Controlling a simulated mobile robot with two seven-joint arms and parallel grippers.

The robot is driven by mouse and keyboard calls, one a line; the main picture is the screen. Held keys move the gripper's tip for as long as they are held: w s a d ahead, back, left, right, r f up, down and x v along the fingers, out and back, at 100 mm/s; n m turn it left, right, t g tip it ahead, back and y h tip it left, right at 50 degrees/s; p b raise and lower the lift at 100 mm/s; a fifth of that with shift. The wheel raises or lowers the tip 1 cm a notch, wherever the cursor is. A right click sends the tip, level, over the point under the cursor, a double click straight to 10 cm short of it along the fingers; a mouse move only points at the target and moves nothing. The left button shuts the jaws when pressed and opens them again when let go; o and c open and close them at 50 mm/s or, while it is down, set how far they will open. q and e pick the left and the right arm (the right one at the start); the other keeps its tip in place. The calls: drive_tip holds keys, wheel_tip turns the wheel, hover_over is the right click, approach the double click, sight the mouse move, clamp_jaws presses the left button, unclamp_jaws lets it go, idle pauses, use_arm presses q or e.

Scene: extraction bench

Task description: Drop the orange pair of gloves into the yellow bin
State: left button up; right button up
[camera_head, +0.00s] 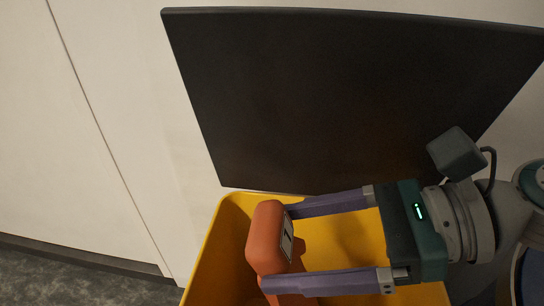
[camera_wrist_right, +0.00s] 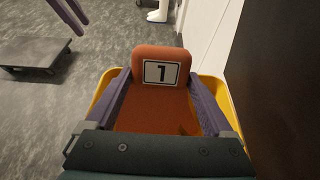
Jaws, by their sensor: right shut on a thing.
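The orange pair of gloves (camera_head: 268,238) shows as a rounded orange bundle with a white label. In the right wrist view the orange bundle (camera_wrist_right: 150,118) faces me, its label bearing a black "1". My right gripper (camera_head: 276,246) is shut on it, one purple finger on each side. The yellow bin (camera_head: 207,262) lies below the gloves and gripper. The gloves are over its opening; their lower part is hidden in the head view. Two purple fingers, apparently my left gripper (camera_wrist_right: 68,14), show at the top left of the right wrist view, away from the bin.
A large dark panel (camera_head: 340,95) stands behind the bin, close to its back rim. A pale wall (camera_head: 100,120) is to the left. In the right wrist view, a dark low platform (camera_wrist_right: 38,55) sits on open grey floor.

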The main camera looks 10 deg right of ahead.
drive_tip(key=shift+f, duration=0.5)
drive_tip(key=o, duration=1.2)
drive_tip(key=shift+c, duration=0.2)
